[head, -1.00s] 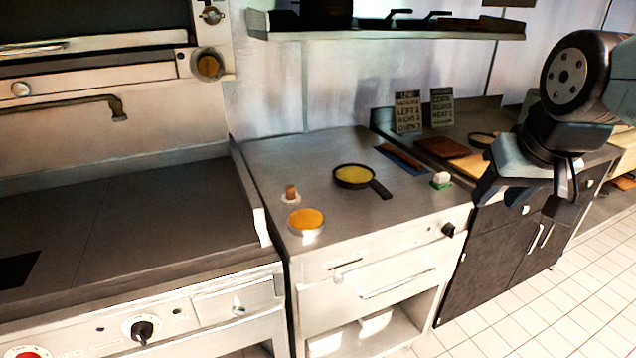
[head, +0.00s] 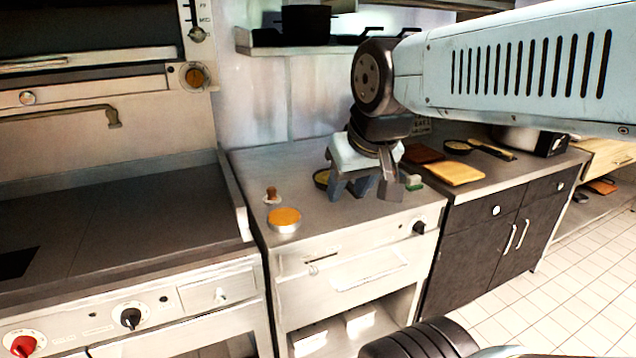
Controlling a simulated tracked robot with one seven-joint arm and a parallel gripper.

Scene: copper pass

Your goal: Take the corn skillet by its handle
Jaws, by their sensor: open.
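The corn skillet (head: 321,179) is a small black pan with yellow contents on the steel counter (head: 255,172). Only its left edge shows in the head view; my gripper and wrist hide the rest, including the handle. My gripper (head: 364,196) is open and points down in front of the skillet, over the handle side. I cannot tell whether its fingers are around the handle or above it.
A round orange-topped tin (head: 284,220) and a small brown-knobbed item (head: 271,195) stand left of the skillet. A green and white block (head: 413,182) sits close right of my gripper. Boards (head: 458,174) and another pan (head: 457,146) lie farther right.

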